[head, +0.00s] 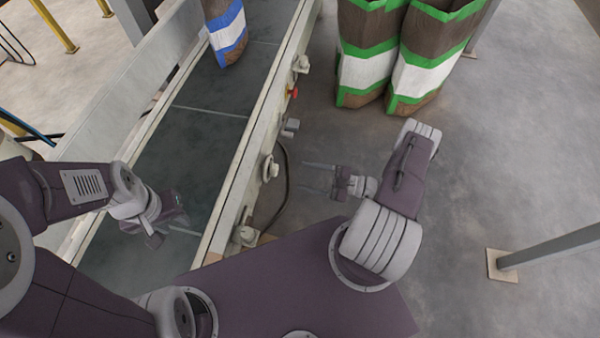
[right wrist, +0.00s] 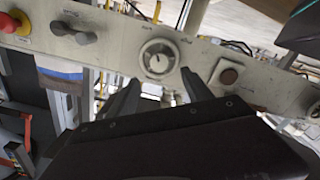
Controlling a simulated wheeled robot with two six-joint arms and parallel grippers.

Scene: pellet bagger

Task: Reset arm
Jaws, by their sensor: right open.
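My right gripper (head: 306,178) is open and empty in the head view. Its two thin fingers point left toward the side rail of the conveyor, with a gap between them and the rail. In the right wrist view its dark fingers (right wrist: 162,92) stand apart, and a round white dial (right wrist: 159,58) on a pale panel (right wrist: 205,62) shows between and beyond them. My left gripper (head: 168,222) hangs over the near part of the dark conveyor belt (head: 205,130). I see nothing held there, but its jaw opening is too unclear to tell.
A brown, white and blue bag (head: 226,32) stands on the belt's far part. Two green-banded bags (head: 366,65) (head: 425,65) stand on the floor to the right. The panel carries a red button (right wrist: 14,22), grey knobs and a brown button (right wrist: 229,76). Open floor lies at right.

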